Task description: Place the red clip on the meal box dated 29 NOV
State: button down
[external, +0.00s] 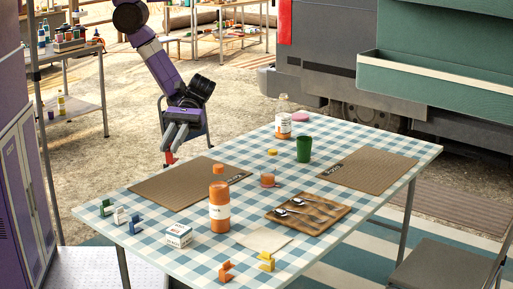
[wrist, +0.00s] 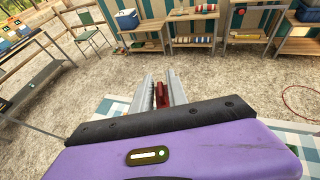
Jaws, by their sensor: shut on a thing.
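My gripper (external: 174,146) is shut on the red clip (external: 170,158) and holds it above the back left edge of the checked table. In the wrist view the red clip (wrist: 161,96) shows between the two grey fingers (wrist: 160,92). One small white box (external: 178,235) with blue and red print stands at the front left of the table. Its print is too small to read, so I cannot tell whether it bears 29 NOV. No other box that is clearly a meal box shows on the table.
The checked table (external: 330,152) holds two brown mats (external: 185,184), an orange bottle (external: 219,212), a wooden tray (external: 278,217) with spoons, a green cup (external: 304,149) and a clear bottle (external: 282,122).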

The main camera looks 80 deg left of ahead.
jog(key=b, duration=0.1)
send_over(178, 229)
notch_tip(178, 229, down, 22)
jog(key=shift+d+r, duration=0.1)
jog(key=shift+r, duration=0.05)
dwell(0.4)
jog(key=c, duration=1.3)
grip_release()
